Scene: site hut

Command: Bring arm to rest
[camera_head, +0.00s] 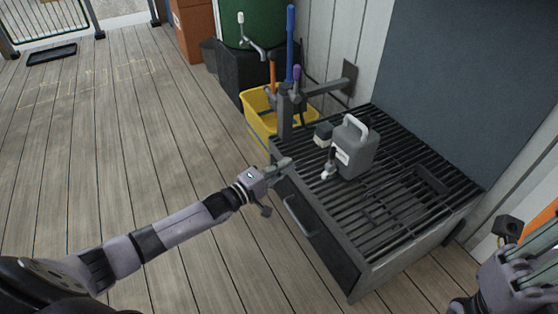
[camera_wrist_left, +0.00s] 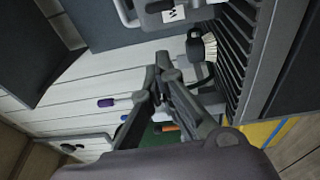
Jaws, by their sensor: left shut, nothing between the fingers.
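The left arm stretches out from the lower left of the head view. My right gripper (camera_head: 510,270) shows in part at the lower right edge of the head view; its fingertips are not clear enough to tell whether it is open or shut.
A yellow bucket (camera_head: 258,112) stands behind the bench, near a green barrel (camera_head: 246,25) with a tap. A dark panel (camera_head: 460,80) backs the bench.

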